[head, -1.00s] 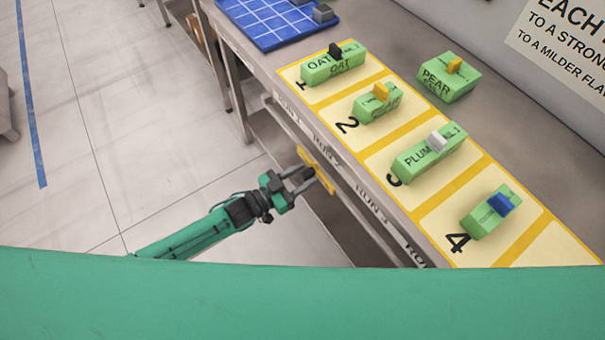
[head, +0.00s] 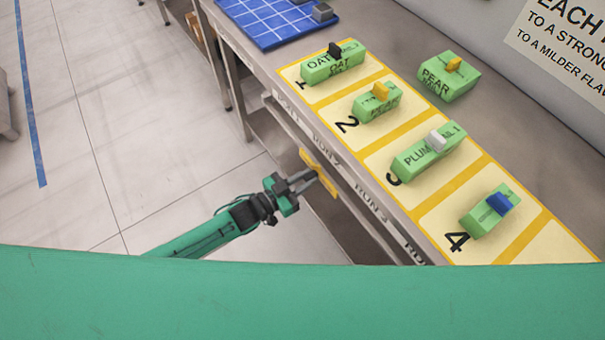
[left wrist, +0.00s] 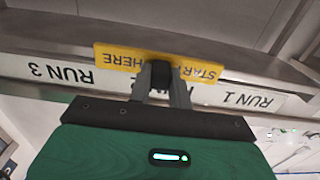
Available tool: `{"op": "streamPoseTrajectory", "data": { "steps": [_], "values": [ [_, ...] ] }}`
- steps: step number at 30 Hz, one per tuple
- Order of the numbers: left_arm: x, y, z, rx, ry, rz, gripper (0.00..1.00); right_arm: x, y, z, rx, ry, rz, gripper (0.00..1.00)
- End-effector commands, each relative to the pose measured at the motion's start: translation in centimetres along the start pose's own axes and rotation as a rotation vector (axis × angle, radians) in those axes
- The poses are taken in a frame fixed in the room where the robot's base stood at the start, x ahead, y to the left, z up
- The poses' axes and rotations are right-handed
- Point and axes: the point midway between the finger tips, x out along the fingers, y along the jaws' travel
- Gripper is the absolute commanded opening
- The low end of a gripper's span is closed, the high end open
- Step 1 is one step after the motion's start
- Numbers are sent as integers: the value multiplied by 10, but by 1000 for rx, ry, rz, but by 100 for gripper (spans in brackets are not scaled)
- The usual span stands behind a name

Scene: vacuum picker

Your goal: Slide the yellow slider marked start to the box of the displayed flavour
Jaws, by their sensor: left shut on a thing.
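The yellow slider (head: 326,184) sits at the front edge of the bench, near the RUN 2 label. In the left wrist view the slider (left wrist: 118,58) reads START HERE upside down, between the RUN 3 and RUN 1 labels. My left gripper (head: 314,177) is shut on a part at the slider's middle; its fingers (left wrist: 162,80) partly cover the lettering. Green boxes stand on numbered fields: an OAT box (head: 322,69) on 1, a box with a yellow tab (head: 370,108) on 2, a PLUM box (head: 415,162) on 3, a blue-tabbed box (head: 480,222) on 4. My right gripper is out of view.
A PEAR box (head: 445,85) stands behind the yellow-bordered mat (head: 505,262). A cut-off wall sign (head: 570,45) mentions stronger and milder flavour. The label rail (left wrist: 50,72) runs both ways from the slider.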

Motion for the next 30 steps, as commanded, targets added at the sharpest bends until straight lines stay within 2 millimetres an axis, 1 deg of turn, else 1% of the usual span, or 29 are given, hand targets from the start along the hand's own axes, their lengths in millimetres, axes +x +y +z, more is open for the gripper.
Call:
{"op": "streamPoseTrajectory", "data": {
  "steps": [1,5,8,13,18,24,27,30],
  "values": [
    [0,12,-1,-6,1,2,0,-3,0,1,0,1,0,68],
    [0,45,-2,-9,0,3,0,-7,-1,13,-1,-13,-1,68],
    [0,78,-2,-11,1,2,0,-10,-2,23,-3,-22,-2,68],
    [0,138,-2,-12,1,1,0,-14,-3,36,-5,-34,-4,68],
    [0,198,-2,-10,1,1,0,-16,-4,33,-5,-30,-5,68],
    [0,262,-1,-9,1,0,0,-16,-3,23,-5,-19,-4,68],
    [0,288,-1,-8,1,0,0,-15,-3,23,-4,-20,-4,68],
    [0,308,-1,-6,2,0,0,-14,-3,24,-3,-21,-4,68]
  ]
}}
